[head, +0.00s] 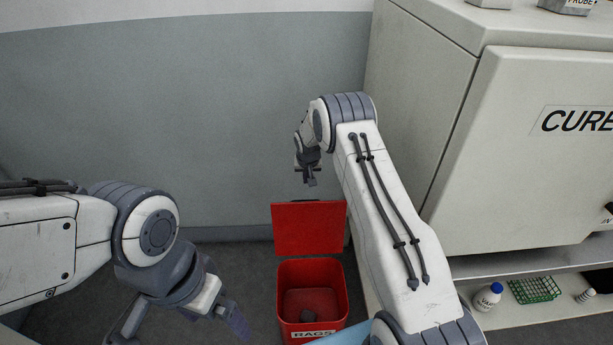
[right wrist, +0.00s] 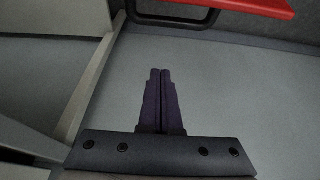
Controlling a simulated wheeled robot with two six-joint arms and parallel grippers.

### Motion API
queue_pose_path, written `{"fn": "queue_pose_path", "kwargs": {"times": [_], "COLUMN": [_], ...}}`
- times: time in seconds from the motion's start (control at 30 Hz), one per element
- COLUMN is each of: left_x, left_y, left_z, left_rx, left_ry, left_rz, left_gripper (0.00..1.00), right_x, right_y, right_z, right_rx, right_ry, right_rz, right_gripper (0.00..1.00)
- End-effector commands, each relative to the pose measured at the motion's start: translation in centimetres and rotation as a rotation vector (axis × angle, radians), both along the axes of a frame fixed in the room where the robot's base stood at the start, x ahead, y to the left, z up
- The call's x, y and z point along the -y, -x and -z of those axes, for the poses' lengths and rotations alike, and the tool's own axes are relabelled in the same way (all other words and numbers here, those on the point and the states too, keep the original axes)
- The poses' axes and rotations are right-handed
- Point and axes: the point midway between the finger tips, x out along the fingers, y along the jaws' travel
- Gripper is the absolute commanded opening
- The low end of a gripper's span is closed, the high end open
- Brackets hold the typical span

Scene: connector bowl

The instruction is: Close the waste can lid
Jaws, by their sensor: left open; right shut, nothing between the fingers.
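The red waste can (head: 312,313) stands on the floor with a "RAGS" label on its front. Its red lid (head: 308,228) stands raised upright at the back, so the can is open, and a dark lump lies inside. My right gripper (head: 310,182) is shut and empty, above and behind the raised lid. In the right wrist view its closed fingers (right wrist: 160,88) point at the grey wall, and a red edge of the lid (right wrist: 240,6) shows at the top. My left gripper (head: 240,322) is open, to the left of the can.
A large grey cabinet (head: 530,150) stands close on the right of my right arm. Below it a shelf holds a white bottle (head: 488,296) and a green wire basket (head: 534,289). The grey wall (head: 200,120) is behind the can. Floor shows left of the can.

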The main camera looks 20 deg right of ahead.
Motion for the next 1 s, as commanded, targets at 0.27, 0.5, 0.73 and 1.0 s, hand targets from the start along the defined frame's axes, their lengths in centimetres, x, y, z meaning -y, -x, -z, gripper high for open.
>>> {"fn": "queue_pose_path", "kwargs": {"times": [0.27, 0.5, 0.73, 1.0], "left_x": [0.0, 0.0, 0.0, 0.0], "left_y": [0.0, 0.0, 0.0, 0.0], "left_z": [-0.2, -1.1, -1.9, -2.0], "left_rx": [0.0, 0.0, 0.0, 0.0], "left_ry": [0.0, 0.0, 0.0, 0.0], "left_rz": [0.0, 0.0, 0.0, 0.0], "left_gripper": [0.96, 0.96, 0.96, 0.96], "right_x": [0.4, 0.1, -0.4, -0.7], "right_y": [-1.5, -0.5, 1.3, 2.0], "right_z": [4.4, 5.1, 5.2, 5.4], "right_rx": [-0.001, -0.003, -0.002, -0.002], "right_ry": [0.0, 0.001, 0.0, -0.001], "right_rz": [0.0, -0.002, -0.002, -0.001], "right_gripper": [0.0, 0.0, 0.0, 0.0]}}
